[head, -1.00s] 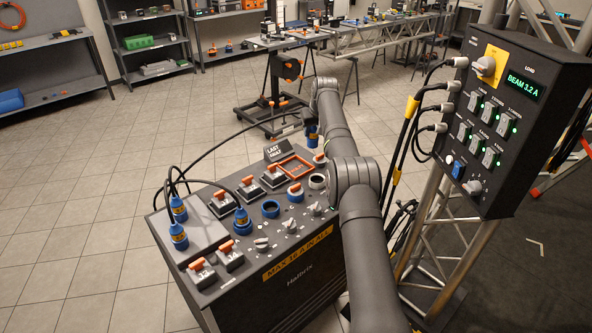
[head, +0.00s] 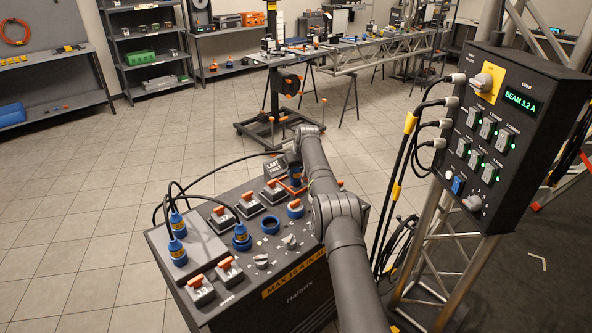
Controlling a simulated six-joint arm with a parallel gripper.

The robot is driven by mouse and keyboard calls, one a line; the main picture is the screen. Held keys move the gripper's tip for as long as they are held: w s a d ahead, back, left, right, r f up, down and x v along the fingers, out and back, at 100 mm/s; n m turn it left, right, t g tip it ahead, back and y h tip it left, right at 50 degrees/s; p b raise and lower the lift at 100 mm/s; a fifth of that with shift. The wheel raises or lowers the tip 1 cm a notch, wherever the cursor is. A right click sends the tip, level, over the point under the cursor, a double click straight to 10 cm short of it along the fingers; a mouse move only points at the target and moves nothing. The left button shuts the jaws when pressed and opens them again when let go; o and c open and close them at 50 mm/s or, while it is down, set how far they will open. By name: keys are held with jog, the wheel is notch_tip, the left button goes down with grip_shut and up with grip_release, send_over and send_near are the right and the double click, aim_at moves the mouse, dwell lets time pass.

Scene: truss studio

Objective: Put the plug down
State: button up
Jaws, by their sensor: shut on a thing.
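My gripper (head: 292,164) is at the far edge of the console, at the end of my arm and partly hidden by it. It is shut on a blue plug (head: 295,179), of which only a small part shows, with a black cable running left. The plug is just above or at an orange outlined area (head: 289,188) on the console top; I cannot tell whether it touches. More blue plugs stand on the console: two on the grey plate, at the back (head: 178,223) and front (head: 177,252), and one beside the plate (head: 241,238).
A power panel (head: 511,140) on a truss stands at the right.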

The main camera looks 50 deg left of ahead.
jog(key=o, duration=1.2)
jog(key=shift+f, duration=0.15)
jog(key=v, duration=1.2)
jog(key=shift+x, duration=5.95)
jog(key=shift+r, duration=0.2)
